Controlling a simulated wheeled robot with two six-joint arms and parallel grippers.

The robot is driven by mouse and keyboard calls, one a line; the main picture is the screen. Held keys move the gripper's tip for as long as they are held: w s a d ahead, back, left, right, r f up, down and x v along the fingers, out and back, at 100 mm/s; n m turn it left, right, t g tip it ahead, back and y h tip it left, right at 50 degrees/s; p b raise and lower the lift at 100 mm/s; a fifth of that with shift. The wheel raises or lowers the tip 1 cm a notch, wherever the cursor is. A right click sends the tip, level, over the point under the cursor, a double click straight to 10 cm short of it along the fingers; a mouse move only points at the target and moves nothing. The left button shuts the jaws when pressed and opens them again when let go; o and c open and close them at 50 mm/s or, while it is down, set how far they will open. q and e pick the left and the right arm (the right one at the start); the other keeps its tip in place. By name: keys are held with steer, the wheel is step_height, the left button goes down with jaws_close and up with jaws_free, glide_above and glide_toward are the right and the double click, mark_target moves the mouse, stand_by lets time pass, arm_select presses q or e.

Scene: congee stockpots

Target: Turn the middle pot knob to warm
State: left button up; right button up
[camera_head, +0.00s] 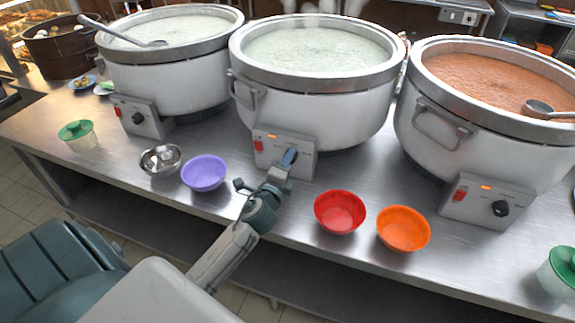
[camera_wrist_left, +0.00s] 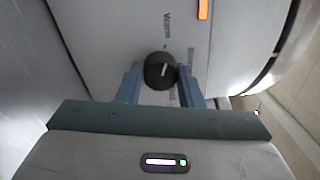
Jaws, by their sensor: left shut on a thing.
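The middle pot (camera_head: 320,95) is a large white stockpot of pale congee with a grey control box (camera_head: 302,165) on its front. The box has a red switch and an orange light. My left gripper (camera_head: 287,160) is at this box, and its fingers hide the knob in the head view. In the left wrist view the black knob (camera_wrist_left: 160,71) with a white pointer line sits between the two blue fingers of my left gripper (camera_wrist_left: 160,83), which is shut on it. The word "Warm" (camera_wrist_left: 167,22) is printed near the knob; another label is partly hidden by a finger.
A left pot (camera_head: 170,75) and a right pot (camera_head: 490,130) of reddish-brown food flank the middle one. A purple bowl (camera_head: 204,173), a red bowl (camera_head: 340,211) and an orange bowl (camera_head: 403,229) stand near the steel counter's front edge, either side of my left arm.

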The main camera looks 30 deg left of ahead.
arm_select(q)
steer(key=shift+n, duration=0.4)
arm_select(e)
steer(key=shift+a+f, duration=0.1)
steer(key=shift+f, duration=0.1)
arm_select(q)
steer(key=o, duration=1)
steer(key=shift+c, duration=0.2)
steer(key=b+v, duration=0.1)
steer(key=v, duration=0.2)
steer(key=b+v, duration=0.1)
steer(key=v, duration=0.2)
steer(key=shift+s+d+f, duration=0.15)
steer(key=shift+s+f, duration=0.1)
steer(key=shift+s, duration=0.1)
steer(key=b+v, duration=0.1)
steer(key=v, duration=0.2)
steer(key=shift+s+r, duration=0.15)
steer(key=shift+s, duration=0.05)
steer(key=shift+s+d, duration=0.15)
steer(key=shift+s, duration=0.2)
arm_select(e)
steer(key=w, duration=0.1)
steer(key=w+f, duration=0.1)
steer(key=w, duration=0.1)
steer(key=shift+w, duration=0.1)
